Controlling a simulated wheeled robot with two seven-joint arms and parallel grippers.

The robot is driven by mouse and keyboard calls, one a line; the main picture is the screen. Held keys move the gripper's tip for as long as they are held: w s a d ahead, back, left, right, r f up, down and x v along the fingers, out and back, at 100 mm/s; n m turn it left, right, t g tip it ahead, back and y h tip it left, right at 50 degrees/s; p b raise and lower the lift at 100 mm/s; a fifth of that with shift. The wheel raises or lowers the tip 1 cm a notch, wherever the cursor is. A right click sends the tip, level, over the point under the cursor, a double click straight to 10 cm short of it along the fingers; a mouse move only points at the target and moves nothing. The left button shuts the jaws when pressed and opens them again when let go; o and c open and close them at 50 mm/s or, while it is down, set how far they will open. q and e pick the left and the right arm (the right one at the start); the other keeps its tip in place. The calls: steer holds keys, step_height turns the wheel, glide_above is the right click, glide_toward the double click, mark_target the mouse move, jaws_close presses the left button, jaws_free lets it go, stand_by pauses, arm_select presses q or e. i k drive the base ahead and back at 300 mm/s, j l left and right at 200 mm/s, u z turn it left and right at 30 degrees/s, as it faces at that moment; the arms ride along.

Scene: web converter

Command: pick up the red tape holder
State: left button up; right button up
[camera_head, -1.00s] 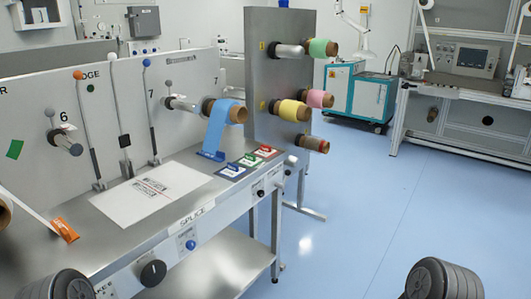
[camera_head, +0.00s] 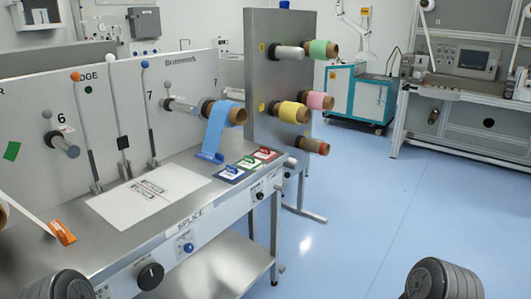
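The red tape holder (camera_head: 265,153) is a small flat piece with a white label. It lies on the right end of the metal splice bench (camera_head: 150,226), the rightmost of three similar holders. The green tape holder (camera_head: 248,162) is just left of it, and the blue tape holder (camera_head: 230,174) is left of that. Nothing covers the red one. Dark ribbed parts of my arms show at the bottom left and bottom right. Neither gripper shows, and both are away from the holders.
A blue web hangs from a roll (camera_head: 222,125) behind the holders. Rolls of coloured tape (camera_head: 293,112) stick out from an upright panel (camera_head: 270,60) at the bench's right end. A white printed sheet (camera_head: 150,193) lies on the bench. The blue floor (camera_head: 380,220) to the right is clear.

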mark_target(264, 154)
steer(key=i+l, duration=0.35)
steer(key=i+l+u, duration=0.1)
steer(key=i+l, duration=0.6)
steer(key=l, duration=0.2)
steer(key=i+l+u, duration=0.15)
steer(key=i+l, duration=0.5)
steer(key=l, duration=0.2)
steer(key=i+l+u, duration=0.1)
steer(key=i+l, duration=0.2)
steer(key=l, duration=0.2)
steer(key=i+l, duration=0.3)
steer(key=l, duration=0.15)
steer(key=i+l+u, duration=0.1)
steer(key=i+l, duration=0.2)
steer(key=l, duration=0.2)
